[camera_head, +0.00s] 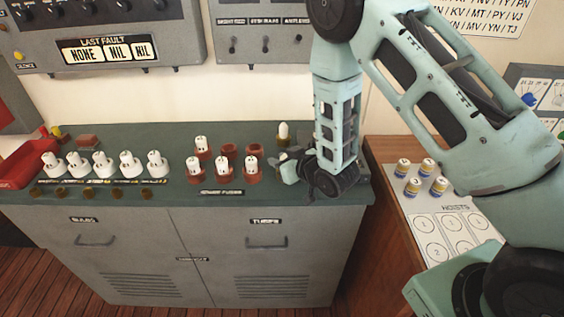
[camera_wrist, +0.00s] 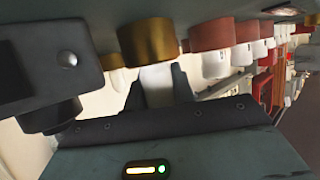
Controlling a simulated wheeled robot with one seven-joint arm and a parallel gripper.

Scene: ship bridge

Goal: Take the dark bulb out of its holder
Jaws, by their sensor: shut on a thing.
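My gripper (camera_head: 292,168) is at the right end of the green cabinet top. In the wrist view, which is upside down, its two dark fingers (camera_wrist: 158,84) are closed on the sides of a dull greyish-white bulb (camera_wrist: 157,76). The bulb's base is at the mouth of a brass holder (camera_wrist: 148,42); I cannot tell whether it is still seated. In the head view my gripper hides this bulb and its holder. A paler, cream bulb (camera_head: 284,131) stands upright in another brass holder (camera_head: 284,142) just behind; it also shows in the wrist view (camera_wrist: 117,80).
Red-brown fuse holders (camera_head: 229,148), some with white fuses, stand to the left. A row of white plugs or bulbs (camera_head: 104,165) and a red tray (camera_head: 25,164) are further left. The hoist desk (camera_head: 393,184) with several small cylinders is at right.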

